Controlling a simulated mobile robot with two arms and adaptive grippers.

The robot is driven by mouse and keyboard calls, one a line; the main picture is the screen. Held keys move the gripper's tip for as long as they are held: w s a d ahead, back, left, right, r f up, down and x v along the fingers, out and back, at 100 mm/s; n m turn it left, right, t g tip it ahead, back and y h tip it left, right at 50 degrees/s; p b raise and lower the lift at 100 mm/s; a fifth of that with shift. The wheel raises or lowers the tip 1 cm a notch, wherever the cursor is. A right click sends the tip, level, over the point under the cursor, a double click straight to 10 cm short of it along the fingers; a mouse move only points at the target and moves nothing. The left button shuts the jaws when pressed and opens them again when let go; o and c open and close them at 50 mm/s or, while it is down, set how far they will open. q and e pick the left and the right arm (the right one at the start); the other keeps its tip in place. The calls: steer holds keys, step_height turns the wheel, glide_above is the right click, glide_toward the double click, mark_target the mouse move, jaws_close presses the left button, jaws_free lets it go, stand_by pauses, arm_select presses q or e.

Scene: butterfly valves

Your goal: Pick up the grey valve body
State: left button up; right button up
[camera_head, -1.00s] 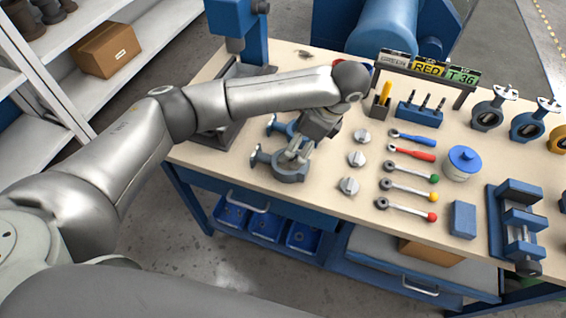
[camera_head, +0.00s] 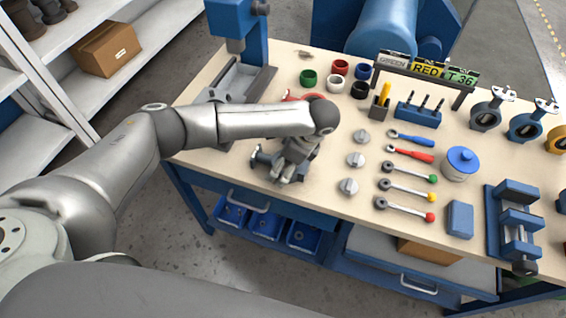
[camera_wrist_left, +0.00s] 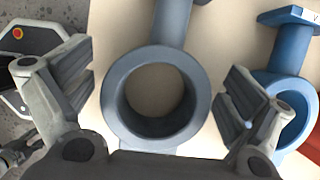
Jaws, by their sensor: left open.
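The grey valve body (camera_wrist_left: 117,101) shows in the left wrist view as a dark grey ring with a neck running up the picture. It lies on the workbench and sits between the two open fingers of my left gripper (camera_wrist_left: 158,100). Both fingers are apart from the ring, with a gap on each side.
A blue valve body (camera_wrist_left: 283,85) lies close to the right finger in the wrist view. A blue press (camera_head: 235,35) stands behind the arm.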

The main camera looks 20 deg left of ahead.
arm_select(q)
steer(key=c, duration=1.5)
steer(key=shift+o, duration=0.2)
steer(key=shift+r, duration=0.15)
